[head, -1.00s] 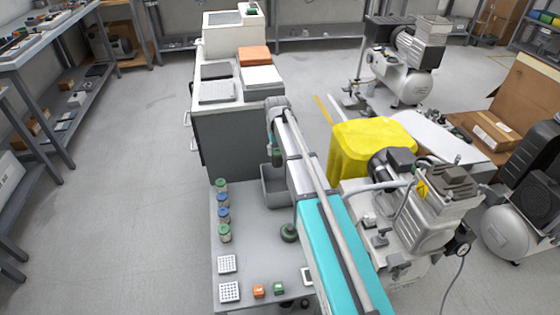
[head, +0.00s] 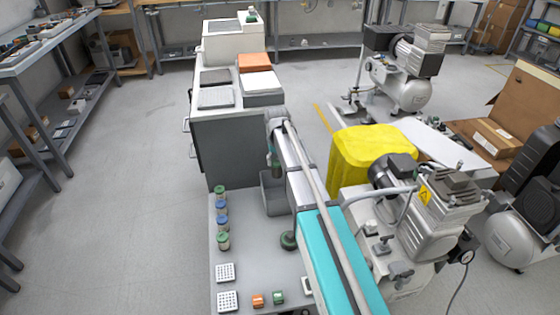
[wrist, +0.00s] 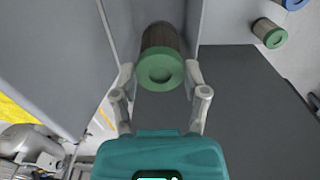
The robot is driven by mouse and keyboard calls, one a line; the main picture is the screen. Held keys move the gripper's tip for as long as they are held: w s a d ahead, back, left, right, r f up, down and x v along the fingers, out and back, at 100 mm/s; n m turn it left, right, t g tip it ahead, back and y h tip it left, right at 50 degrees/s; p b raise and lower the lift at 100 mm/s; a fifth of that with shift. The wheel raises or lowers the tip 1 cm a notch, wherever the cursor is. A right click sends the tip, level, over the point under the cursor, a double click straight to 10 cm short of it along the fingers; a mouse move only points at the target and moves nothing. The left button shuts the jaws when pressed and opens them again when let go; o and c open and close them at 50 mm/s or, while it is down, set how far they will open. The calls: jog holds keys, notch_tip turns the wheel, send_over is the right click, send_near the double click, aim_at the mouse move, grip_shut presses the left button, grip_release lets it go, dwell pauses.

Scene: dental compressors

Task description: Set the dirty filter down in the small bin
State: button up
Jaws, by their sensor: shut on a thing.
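The dirty filter (wrist: 163,52) is a short cylinder with a dark brown pleated body and a green end cap. In the wrist view it sits between the two fingers of my gripper (wrist: 160,84), which is shut on it. In the head view my gripper (head: 275,158) points down with the filter (head: 274,166) below it, held up above the tabletop. The small bin (head: 274,204) is an open grey box on the table beside the cabinet, just below the filter in the picture. The filter appears at or over the bin's far edge; its exact height is unclear. My arm hides the bin's right side.
A column of green- and blue-capped filters (head: 222,224) stands on the table (head: 250,262) left of the bin. A dark green round thing (head: 288,240) stands nearer, beside my arm. The grey cabinet (head: 235,145) rises behind. A yellow-draped object (head: 365,152) and a compressor stand right.

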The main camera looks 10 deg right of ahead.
aim_at(277, 176)
jog(key=shift+f+b, duration=6.95)
jog(key=shift+f, duration=0.25)
jog(key=shift+f+b, duration=0.3)
jog(key=o, duration=1.2)
jog(key=shift+o, duration=0.2)
jog(key=shift+r, duration=0.1)
jog(key=shift+r+p, duration=3.45)
jog(key=shift+p, duration=0.1)
jog(key=shift+s, duration=0.1)
